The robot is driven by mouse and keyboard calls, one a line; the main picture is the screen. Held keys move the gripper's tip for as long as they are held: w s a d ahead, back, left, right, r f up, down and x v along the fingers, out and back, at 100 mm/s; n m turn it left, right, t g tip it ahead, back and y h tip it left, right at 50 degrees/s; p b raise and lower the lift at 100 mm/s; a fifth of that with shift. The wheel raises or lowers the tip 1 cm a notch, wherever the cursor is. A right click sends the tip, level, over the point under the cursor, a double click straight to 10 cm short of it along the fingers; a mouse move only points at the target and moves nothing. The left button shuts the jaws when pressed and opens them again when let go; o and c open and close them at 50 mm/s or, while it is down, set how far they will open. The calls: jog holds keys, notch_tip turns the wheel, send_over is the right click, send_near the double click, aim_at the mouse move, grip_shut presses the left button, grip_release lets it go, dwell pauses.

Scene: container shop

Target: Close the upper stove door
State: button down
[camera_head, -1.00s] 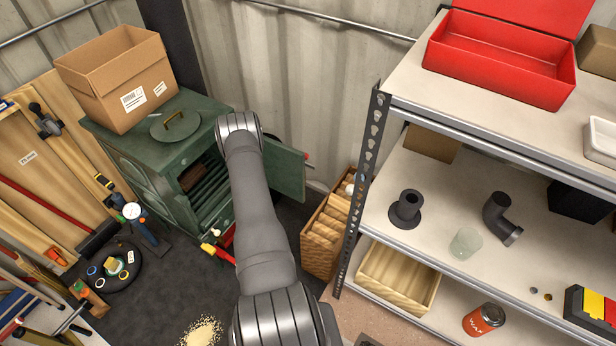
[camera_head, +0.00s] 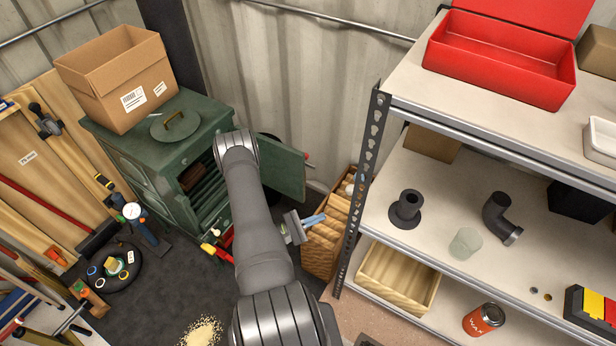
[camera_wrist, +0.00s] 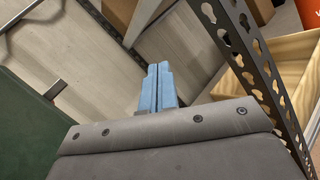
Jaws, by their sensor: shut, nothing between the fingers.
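The green stove (camera_head: 150,165) stands at the left against the back wall. Its upper door (camera_head: 284,168) is swung open to the right, with a red-tipped handle at its outer edge. The opening behind it shows a rack and something brown inside; my arm hides part of it. My gripper (camera_head: 318,219) has blue fingers and is to the right of my arm, below and slightly right of the open door, apart from it. The wrist view shows the blue fingers (camera_wrist: 158,88) together and empty. A green panel, likely the door (camera_wrist: 35,130), shows at the left of that view.
A metal shelf unit (camera_head: 372,150) stands close right of my gripper, with a wooden crate (camera_head: 322,262) beside its post. A cardboard box (camera_head: 115,85) sits on the stove. Tools lean at the left.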

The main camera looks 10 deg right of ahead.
jog(key=w+a+n+t+y, duration=0.6)
jog(key=w+n+t, duration=0.1)
jog(key=n+t, duration=0.6)
jog(key=shift+a+f+n, duration=0.25)
jog(key=shift+f+n, duration=0.15)
jog(key=shift+w+d, duration=0.1)
jog(key=w+d+r, duration=0.6)
jog(key=w, duration=0.1)
jog(key=shift+d+r, duration=0.2)
jog(key=shift+d, duration=0.05)
jog(key=shift+s+r, duration=0.1)
